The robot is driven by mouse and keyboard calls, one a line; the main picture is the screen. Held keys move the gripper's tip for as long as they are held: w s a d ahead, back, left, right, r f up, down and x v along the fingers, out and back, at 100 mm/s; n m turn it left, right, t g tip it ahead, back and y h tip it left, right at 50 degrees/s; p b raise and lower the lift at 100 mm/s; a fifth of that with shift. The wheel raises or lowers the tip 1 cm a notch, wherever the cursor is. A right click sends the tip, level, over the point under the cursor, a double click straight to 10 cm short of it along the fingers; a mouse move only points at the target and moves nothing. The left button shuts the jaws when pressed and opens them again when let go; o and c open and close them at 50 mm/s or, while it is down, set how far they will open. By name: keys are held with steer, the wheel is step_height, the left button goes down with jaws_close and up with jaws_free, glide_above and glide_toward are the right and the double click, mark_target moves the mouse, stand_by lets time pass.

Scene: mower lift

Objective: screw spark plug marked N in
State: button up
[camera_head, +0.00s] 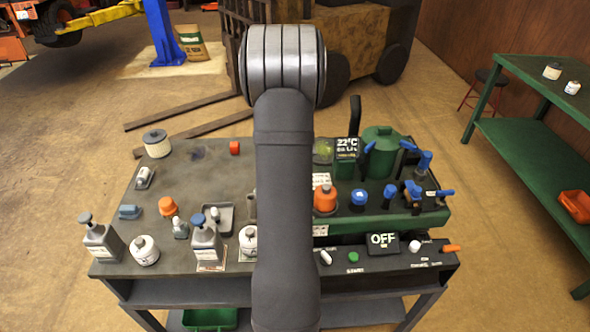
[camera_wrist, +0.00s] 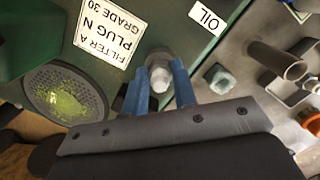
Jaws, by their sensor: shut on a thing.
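My gripper (camera_wrist: 158,86) shows in the wrist view with its two blue fingers closed on a small pale spark plug (camera_wrist: 159,77). The plug's far end meets or overlaps a round grey fitting on the green machine (camera_wrist: 195,18); I cannot tell whether it is seated. No letter on the plug is readable. A white label (camera_wrist: 105,28) on the machine, upside down in this view, reads "FILTER A, PLUG N, GRADE 30". In the head view the green machine (camera_head: 380,222) stands on the right of the bench, and my arm hides my gripper and the plug.
Beside the gripper in the wrist view are a round mesh screen with green bits (camera_wrist: 65,95), a pale hexagonal piece (camera_wrist: 218,78) and a grey tube (camera_wrist: 277,60). In the head view, bottles and an orange-capped container (camera_head: 168,206) crowd the bench's left front. A display (camera_head: 383,243) reads "OFF".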

steer(key=m, duration=0.4)
steer(key=shift+m, duration=0.3)
steer(key=shift+m+y, duration=0.3)
steer(key=shift+m, duration=0.5)
steer(key=m, duration=0.6)
steer(key=shift+y, duration=0.4)
steer(key=shift+m, duration=0.3)
